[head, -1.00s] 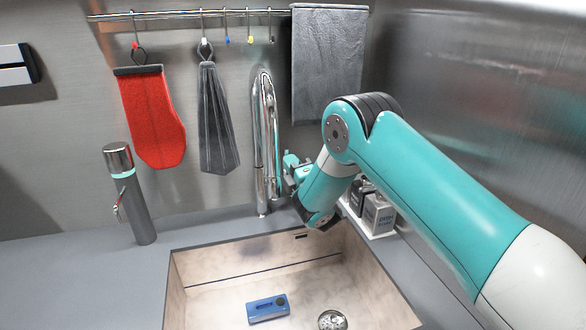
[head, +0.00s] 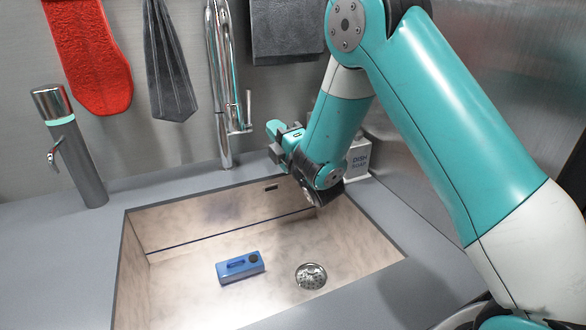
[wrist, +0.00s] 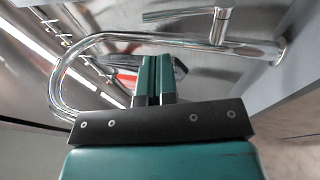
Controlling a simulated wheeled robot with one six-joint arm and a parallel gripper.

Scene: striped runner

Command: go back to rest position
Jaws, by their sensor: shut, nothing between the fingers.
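The faucet's curved pipe (wrist: 105,37) lies beyond and around the fingers in that view. My arm is bent, with its elbow high at the top right of the head view.
A blue block-like object (head: 240,267) lies in the sink (head: 185,215) near the drain (head: 311,276). A grey dispenser (head: 80,155) stands at left. A dish soap box (head: 358,157) is behind my wrist. A red mitt (head: 88,55) and grey towels (head: 288,30) hang above.

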